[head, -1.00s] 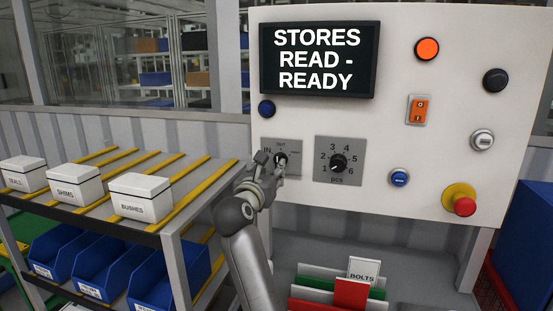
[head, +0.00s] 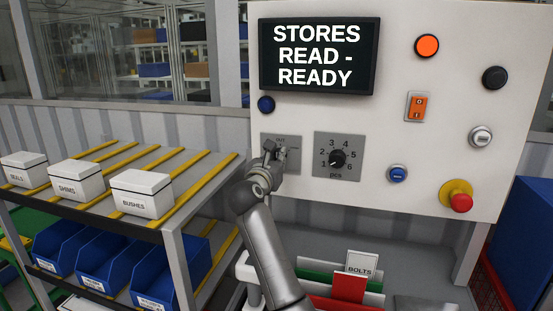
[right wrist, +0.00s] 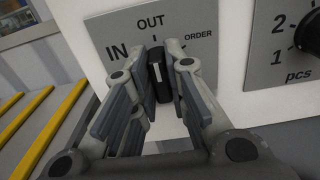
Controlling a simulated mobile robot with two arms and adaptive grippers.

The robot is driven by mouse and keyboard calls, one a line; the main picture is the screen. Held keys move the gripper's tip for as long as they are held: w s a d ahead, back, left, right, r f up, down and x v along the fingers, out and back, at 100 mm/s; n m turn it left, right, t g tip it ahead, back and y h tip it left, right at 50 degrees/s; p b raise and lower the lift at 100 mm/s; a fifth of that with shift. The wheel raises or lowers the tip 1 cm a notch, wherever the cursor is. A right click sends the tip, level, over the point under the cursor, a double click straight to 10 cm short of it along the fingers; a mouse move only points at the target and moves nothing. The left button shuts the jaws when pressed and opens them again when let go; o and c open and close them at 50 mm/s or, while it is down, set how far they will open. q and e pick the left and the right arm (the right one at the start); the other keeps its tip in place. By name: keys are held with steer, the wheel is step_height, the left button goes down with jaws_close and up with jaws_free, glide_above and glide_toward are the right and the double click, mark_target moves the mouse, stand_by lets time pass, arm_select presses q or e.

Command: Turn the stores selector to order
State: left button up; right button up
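The stores selector is a black knob (right wrist: 158,75) with a white line on a grey plate (right wrist: 110,32) marked IN, OUT and ORDER. Its white line points up, roughly at OUT. My right gripper (right wrist: 161,62) reaches the plate with one finger on each side of the knob. The fingers look closed onto it, though exact contact is hard to see. In the head view my right gripper (head: 276,152) covers the knob and part of the plate (head: 293,142). My left gripper is not in view.
A pcs dial (head: 338,158) sits just right of the selector. A display (head: 319,56) above reads STORES READ - READY. Several buttons and a red stop knob (head: 461,202) are further right. A rack with white boxes (head: 141,192) stands left.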

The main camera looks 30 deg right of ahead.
jaws_close()
steer(key=m+b, duration=0.6)
steer(key=b, duration=0.1)
steer(key=m+b, duration=0.6)
steer(key=b, duration=0.2)
steer(key=shift+s+d+f, duration=0.1)
steer(key=shift+s+f, duration=0.05)
steer(key=shift+f, duration=0.05)
steer(key=shift+b, duration=0.3)
steer(key=o, duration=0.7)
jaws_free()
